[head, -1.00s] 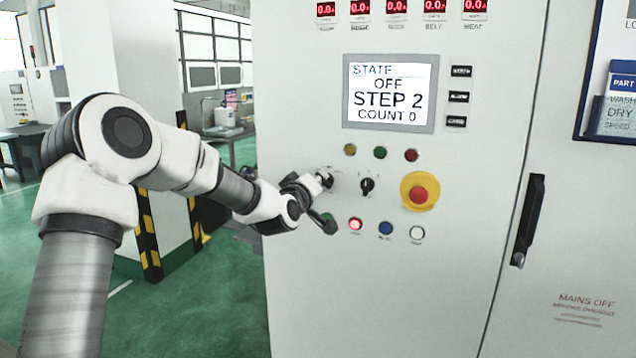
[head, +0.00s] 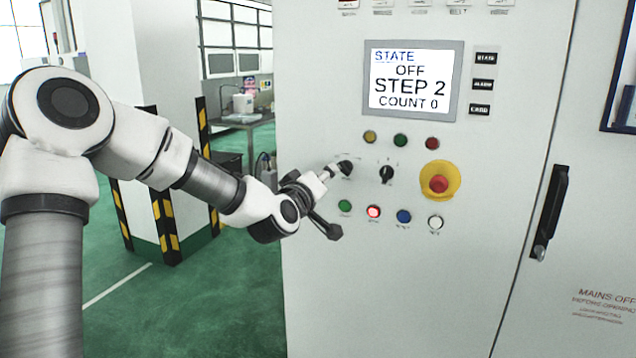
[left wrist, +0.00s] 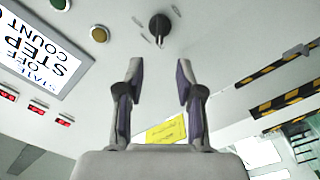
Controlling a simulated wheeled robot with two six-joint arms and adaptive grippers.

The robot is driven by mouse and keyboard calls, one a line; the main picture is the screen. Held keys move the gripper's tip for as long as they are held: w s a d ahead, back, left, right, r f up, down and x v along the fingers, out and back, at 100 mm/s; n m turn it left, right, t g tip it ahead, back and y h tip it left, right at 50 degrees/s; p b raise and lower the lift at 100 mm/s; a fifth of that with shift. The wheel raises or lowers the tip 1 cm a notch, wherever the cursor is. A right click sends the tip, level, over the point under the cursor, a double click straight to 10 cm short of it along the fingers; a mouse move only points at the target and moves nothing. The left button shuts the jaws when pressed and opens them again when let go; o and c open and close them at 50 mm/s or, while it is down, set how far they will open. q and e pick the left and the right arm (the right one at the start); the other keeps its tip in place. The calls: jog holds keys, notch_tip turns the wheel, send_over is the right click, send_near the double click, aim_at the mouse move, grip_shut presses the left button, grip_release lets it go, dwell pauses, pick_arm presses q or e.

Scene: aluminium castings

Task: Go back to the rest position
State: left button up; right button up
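My left gripper (head: 331,203) is in front of the left part of the grey control panel (head: 470,270). In the left wrist view my left gripper (left wrist: 159,64) is open, with nothing between its two fingers. A black rotary knob (left wrist: 160,25) lies ahead of the fingertips there, apart from them. In the head view this knob (head: 346,167) shows just beyond the upper finger. My right gripper is in neither view.
The panel has a screen (head: 411,82) reading OFF, STEP 2, COUNT 0. A second black knob (head: 386,174), a lit red button (head: 374,212) and a red emergency stop (head: 439,184) are nearby. A striped pillar (head: 160,215) stands behind my arm.

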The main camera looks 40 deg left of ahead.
pick_arm(q)
jog(key=v, duration=0.4)
dwell(0.3)
jog(key=s+d+f+m+g+h, duration=0.1)
jog(key=s+d+f+m+g, duration=0.15)
jog(key=f, duration=0.95)
jog(key=s+d+f+m+g+h, duration=0.1)
jog(key=s+d+f+m+g, duration=0.2)
jog(key=f, duration=1)
jog(key=s+d+f+m+g+h, duration=0.1)
jog(key=d+f+g, duration=0.25)
jog(key=f, duration=0.85)
jog(key=s+d+f+m+g, duration=0.1)
jog(key=s+d+f+g, duration=0.1)
jog(key=s+f, duration=0.3)
jog(key=s+d+f+m+g+h, duration=0.1)
jog(key=s+d+f+m+g, duration=0.1)
jog(key=s, duration=1.1)
jog(key=s+d+f+m+g, duration=0.2)
jog(key=s+d+f+g, duration=0.2)
jog(key=s+f, duration=0.5)
jog(key=shift+s+d+h, duration=0.3)
jog(key=shift+s+d, duration=0.1)
